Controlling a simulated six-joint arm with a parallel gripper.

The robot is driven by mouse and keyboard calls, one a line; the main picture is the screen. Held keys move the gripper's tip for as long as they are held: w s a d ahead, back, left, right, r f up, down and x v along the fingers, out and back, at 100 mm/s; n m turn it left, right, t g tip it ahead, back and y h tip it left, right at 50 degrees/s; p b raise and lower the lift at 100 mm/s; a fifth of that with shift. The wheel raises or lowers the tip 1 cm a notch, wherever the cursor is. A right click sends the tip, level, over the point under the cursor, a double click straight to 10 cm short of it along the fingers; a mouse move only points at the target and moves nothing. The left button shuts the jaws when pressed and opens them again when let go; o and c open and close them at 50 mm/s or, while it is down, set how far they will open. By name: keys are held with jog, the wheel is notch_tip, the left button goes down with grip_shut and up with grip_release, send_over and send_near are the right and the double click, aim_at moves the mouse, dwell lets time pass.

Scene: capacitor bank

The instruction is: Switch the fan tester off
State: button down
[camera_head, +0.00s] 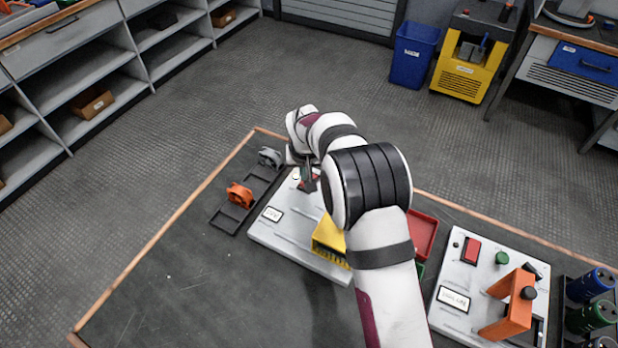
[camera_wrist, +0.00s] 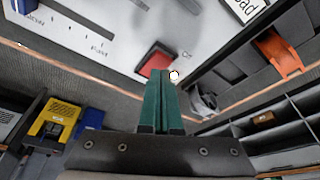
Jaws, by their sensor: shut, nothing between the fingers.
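A pale tester board (camera_head: 292,233) with a small label lies on the table under my arm; I take it as the fan tester. A red switch (camera_wrist: 157,59) sits near its edge in the wrist view, and a bit of it shows in the head view (camera_head: 314,185). My gripper (camera_wrist: 161,72) has green fingers, shut and empty, with the tips over the switch's near edge. I cannot tell whether they touch it. A small round white part (camera_wrist: 174,75) shows beside the tips. The switch's position is not clear.
A black tray (camera_head: 228,222) left of the board holds an orange fan (camera_head: 240,195) and a grey fan (camera_head: 269,157). A yellow block (camera_head: 328,236) stands on the board, partly behind my arm. A red bin (camera_head: 423,235) and another board (camera_head: 456,270) lie to the right.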

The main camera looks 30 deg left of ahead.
jog(key=shift+f, duration=1)
dwell(0.5)
jog(key=shift+r, duration=3.55)
jog(key=s+d+r+m+g, duration=0.1)
jog(key=s+d+r+m, duration=0.35)
jog(key=d, duration=0.75)
jog(key=s+d+r+m+g, duration=0.1)
jog(key=s+d+r+m, duration=0.1)
jog(key=s+d+r, duration=0.85)
jog(key=s+d+f+m, duration=0.2)
jog(key=s+d, duration=0.3)
jog(key=s, duration=0.2)
jog(key=s+d+f+m+g, duration=0.1)
jog(key=s+d+f+m, duration=0.1)
jog(key=s+d, duration=0.3)
jog(key=s+m, duration=0.1)
jog(key=s, duration=0.2)
jog(key=shift+s+d+f, duration=0.2)
jog(key=shift+s, duration=0.05)
